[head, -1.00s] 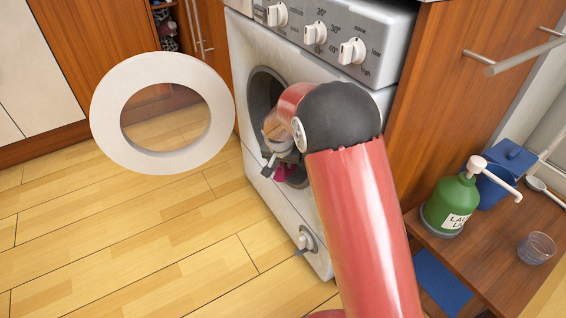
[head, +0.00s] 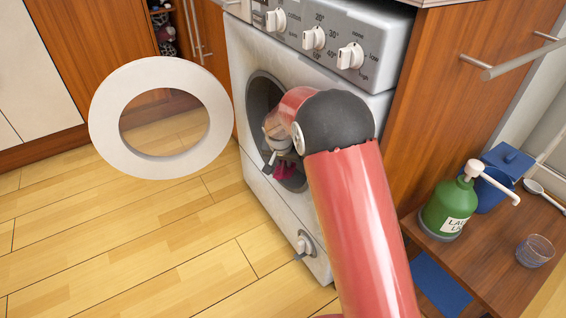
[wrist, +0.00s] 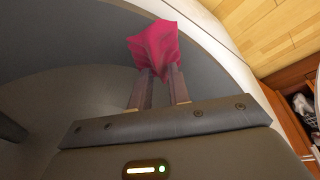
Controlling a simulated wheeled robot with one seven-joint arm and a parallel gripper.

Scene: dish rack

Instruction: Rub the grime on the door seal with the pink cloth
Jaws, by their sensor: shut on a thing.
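The pink cloth (wrist: 154,47) is pinched between the fingertips of my gripper (wrist: 158,72) in the wrist view. In the head view my gripper (head: 280,160) is at the lower part of the washing machine's round opening, with a bit of the pink cloth (head: 279,170) showing below it. The dark grey door seal (head: 259,98) rings the opening; in the wrist view the cloth is over or against a grey curved surface (wrist: 85,45). I cannot tell if it touches. No distinct grime shows; my arm hides part of the opening.
The round white door (head: 105,115) stands open at the left. A green soap bottle (head: 448,208), a blue box (head: 492,190) and a clear cup (head: 535,250) stand on a wooden shelf at the right. The wooden floor (head: 120,240) in front is clear.

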